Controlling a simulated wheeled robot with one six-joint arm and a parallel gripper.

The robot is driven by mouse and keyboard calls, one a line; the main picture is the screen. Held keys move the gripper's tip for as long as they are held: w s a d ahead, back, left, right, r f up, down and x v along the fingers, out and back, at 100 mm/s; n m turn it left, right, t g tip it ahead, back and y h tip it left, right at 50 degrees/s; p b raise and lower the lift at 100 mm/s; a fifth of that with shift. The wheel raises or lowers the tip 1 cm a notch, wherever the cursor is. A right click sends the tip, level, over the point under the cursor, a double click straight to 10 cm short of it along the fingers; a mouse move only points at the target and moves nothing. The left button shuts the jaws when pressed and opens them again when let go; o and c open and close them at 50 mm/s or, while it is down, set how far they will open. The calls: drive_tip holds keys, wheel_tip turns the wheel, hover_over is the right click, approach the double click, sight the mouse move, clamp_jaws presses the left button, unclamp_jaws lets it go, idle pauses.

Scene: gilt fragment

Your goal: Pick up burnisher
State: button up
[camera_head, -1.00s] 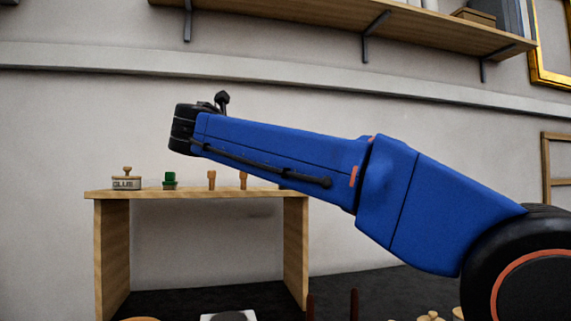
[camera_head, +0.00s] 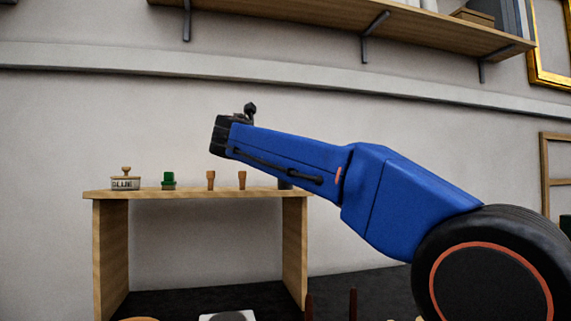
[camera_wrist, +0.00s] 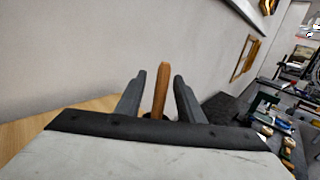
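A slim wooden handle (camera_wrist: 162,88) stands upright between the fingers of my gripper (camera_wrist: 158,79) in the wrist view, with a gap on each side. It may be the burnisher, but I cannot tell for sure. My gripper is open. The handle's lower end is hidden by my gripper's body. In the head view two small wooden pieces, a left one (camera_head: 211,180) and a right one (camera_head: 242,180), stand on the wooden table (camera_head: 105,250). I cannot tell whether either is the burnisher. My gripper's fingers cannot be made out in the head view.
A pot labelled glue (camera_head: 125,182) and a green object (camera_head: 168,181) stand on the table's left part. A dark object (camera_head: 284,184) is partly behind my arm at its right end. A wall shelf (camera_head: 330,25) hangs above. Cluttered benches show at right in the wrist view.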

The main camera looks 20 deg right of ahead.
drive_tip(key=shift+x, duration=1.05)
drive_tip(key=shift+s, duration=0.1)
clamp_jaws()
drive_tip(key=shift+r, duration=0.15)
